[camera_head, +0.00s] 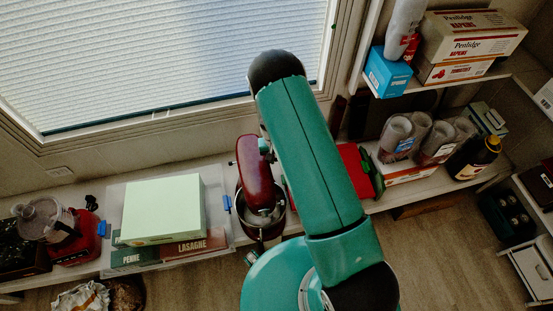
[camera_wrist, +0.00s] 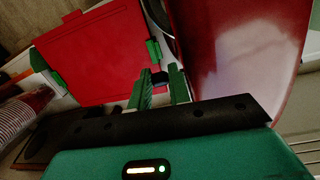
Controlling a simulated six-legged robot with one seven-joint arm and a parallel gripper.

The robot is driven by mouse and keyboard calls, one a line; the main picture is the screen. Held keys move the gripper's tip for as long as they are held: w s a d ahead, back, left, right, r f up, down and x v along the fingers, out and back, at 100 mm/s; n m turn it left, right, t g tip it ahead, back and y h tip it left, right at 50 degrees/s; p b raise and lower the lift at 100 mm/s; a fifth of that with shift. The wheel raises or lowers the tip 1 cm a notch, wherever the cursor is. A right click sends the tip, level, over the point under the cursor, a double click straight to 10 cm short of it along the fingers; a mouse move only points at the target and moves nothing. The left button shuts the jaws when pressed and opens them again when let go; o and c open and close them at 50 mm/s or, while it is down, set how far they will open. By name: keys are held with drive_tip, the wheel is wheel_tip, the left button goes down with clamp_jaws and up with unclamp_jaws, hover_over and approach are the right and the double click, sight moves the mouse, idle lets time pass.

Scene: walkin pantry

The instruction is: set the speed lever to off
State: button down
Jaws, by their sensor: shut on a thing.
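The red stand mixer (camera_head: 254,170) stands on the counter under the window, its head over a metal bowl (camera_head: 276,222). In the wrist view, the mixer's glossy red body (camera_wrist: 240,50) fills the right side. My gripper (camera_wrist: 161,88) is beside the body, its two green fingers close around a small dark piece, which looks like the speed lever's knob (camera_wrist: 160,77). The lever's setting cannot be read. In the head view my arm hides most of the gripper and the lever.
A clear tub (camera_head: 222,238) with pasta boxes is at left. Stacked cups (camera_head: 397,135) and a dark bottle (camera_head: 474,158) stand farther right.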

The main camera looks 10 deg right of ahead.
drive_tip(key=w+g, duration=0.1)
drive_tip(key=g, duration=0.1)
drive_tip(key=w+r+g, duration=0.1)
drive_tip(key=g, duration=0.1)
drive_tip(key=shift+w, duration=0.3)
drive_tip(key=shift+w+r+g, duration=0.1)
drive_tip(key=shift+w+g, duration=0.35)
drive_tip(key=shift+g, duration=0.4)
drive_tip(key=shift+w+r+g, duration=0.1)
drive_tip(key=shift+w+g, duration=0.35)
drive_tip(key=shift+g, duration=0.4)
drive_tip(key=shift+w+g, duration=0.15)
drive_tip(key=shift+g, duration=0.15)
drive_tip(key=c, duration=1.6)
unclamp_jaws()
